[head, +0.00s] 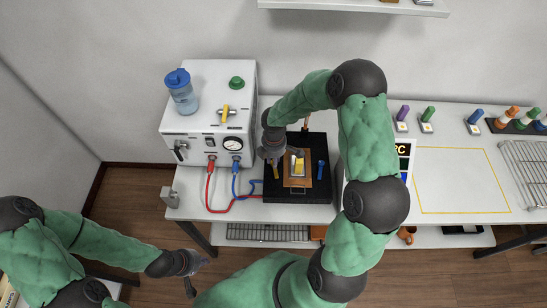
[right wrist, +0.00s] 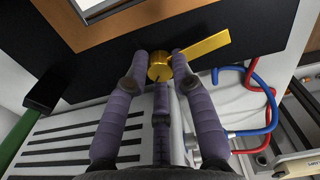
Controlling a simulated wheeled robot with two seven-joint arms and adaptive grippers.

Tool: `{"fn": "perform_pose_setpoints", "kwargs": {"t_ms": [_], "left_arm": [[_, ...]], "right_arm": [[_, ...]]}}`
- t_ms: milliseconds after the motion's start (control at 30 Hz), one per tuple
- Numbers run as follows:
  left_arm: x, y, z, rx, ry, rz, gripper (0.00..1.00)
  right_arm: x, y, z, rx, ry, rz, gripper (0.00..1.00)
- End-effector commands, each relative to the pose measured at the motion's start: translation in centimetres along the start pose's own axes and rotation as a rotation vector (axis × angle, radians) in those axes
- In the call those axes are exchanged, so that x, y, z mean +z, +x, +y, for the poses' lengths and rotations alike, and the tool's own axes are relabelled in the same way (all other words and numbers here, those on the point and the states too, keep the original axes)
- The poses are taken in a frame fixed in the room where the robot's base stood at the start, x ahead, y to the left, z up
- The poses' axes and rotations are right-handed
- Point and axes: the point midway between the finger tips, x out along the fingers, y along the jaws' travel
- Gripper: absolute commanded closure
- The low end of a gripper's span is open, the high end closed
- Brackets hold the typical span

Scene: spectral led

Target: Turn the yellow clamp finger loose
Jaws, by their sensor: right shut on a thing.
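The yellow clamp finger (head: 275,172) is on the left side of a black fixture block (head: 300,198), beside a copper-coloured plate (head: 289,182). In the right wrist view the yellow clamp finger (right wrist: 208,44) shows a round hub with a flat bar pointing up and right. My right gripper (head: 271,158) is over the block's left side. In the right wrist view its purple fingers (right wrist: 161,62) are shut around the hub. My left gripper (head: 198,277) hangs empty over the floor at the lower left, its fingers apart.
A white machine (head: 205,100) with a gauge, a blue-lidded bottle (head: 181,92) and red and blue hoses (head: 212,190) stands left of the block. A blue clamp finger (head: 321,170) is on the block's right. The yellow-outlined table area (head: 460,180) is clear.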

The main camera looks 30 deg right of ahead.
Motion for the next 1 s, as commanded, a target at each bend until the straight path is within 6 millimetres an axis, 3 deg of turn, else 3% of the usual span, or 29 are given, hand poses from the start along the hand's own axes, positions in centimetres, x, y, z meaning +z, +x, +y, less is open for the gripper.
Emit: {"fn": "perform_pose_setpoints", "kwargs": {"t_ms": [700,733,800,1000], "left_arm": [[0.02,-0.56,0.2,0.0,0.0,0.0,1.0],[0.02,-0.56,0.2,0.0,0.0,0.0,1.0],[0.02,-0.56,0.2,0.0,0.0,0.0,1.0],[0.02,-0.57,0.21,0.0,0.0,0.0,1.0]], "right_arm": [[0.29,0.28,-0.34,-0.011,-0.078,-0.005,1.0],[0.29,0.27,-0.34,-0.011,-0.078,-0.005,0.72],[0.28,0.26,-0.33,-0.011,-0.078,-0.005,0.52],[0.16,0.13,-0.14,-0.005,-0.077,-0.003,0.52]]}}
